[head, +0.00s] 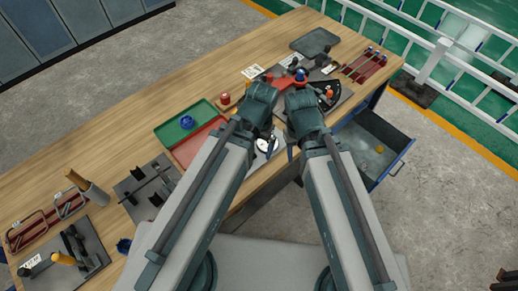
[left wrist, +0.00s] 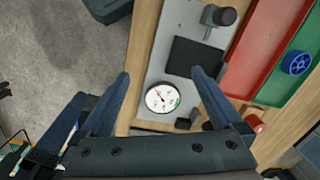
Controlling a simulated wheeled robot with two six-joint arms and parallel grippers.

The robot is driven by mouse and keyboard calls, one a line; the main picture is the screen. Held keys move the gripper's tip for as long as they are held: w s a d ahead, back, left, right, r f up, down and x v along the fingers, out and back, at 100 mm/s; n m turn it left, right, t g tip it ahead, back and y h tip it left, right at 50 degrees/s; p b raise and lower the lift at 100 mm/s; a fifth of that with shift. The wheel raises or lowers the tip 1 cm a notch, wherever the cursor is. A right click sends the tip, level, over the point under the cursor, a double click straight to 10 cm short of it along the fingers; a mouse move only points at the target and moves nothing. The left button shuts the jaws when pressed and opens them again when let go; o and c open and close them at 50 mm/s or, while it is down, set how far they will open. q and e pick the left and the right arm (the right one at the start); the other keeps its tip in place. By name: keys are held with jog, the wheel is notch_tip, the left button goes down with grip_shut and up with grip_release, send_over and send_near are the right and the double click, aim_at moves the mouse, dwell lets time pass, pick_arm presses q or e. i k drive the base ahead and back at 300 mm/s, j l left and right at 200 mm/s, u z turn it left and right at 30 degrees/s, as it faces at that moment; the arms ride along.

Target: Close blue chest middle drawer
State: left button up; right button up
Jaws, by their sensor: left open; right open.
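The blue chest's open drawer (head: 392,166) juts out below the bench's right end in the head view. Its grey tray shows from above, with a small yellow item (head: 379,149) inside. I cannot tell which level this drawer is. My left gripper (left wrist: 160,75) is open and empty, its fingers spread above the dial gauge (left wrist: 162,98) at the bench edge. In the head view, my left gripper (head: 270,130) is mostly hidden by its wrist. My right gripper (head: 297,125) is open beside it, left of the drawer and apart from it, partly hidden by its arm.
The wooden bench (head: 120,120) carries a green and red tray (head: 172,130), a dark tray (head: 315,42), tool holders and small parts. White railings (head: 470,60) and a post (head: 432,62) stand at the right. The floor (head: 450,210) right of the drawer is clear.

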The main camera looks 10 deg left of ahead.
aim_at(367, 131)
jog(key=k+l+z, duration=0.15)
jog(key=l+z, duration=0.15)
jog(key=k+l+z, duration=0.1)
jog(key=l+z, duration=0.15)
jog(key=l, duration=0.25)
jog(key=k+l+z, duration=0.1)
jog(key=l+z, duration=0.2)
jog(key=l, duration=0.1)
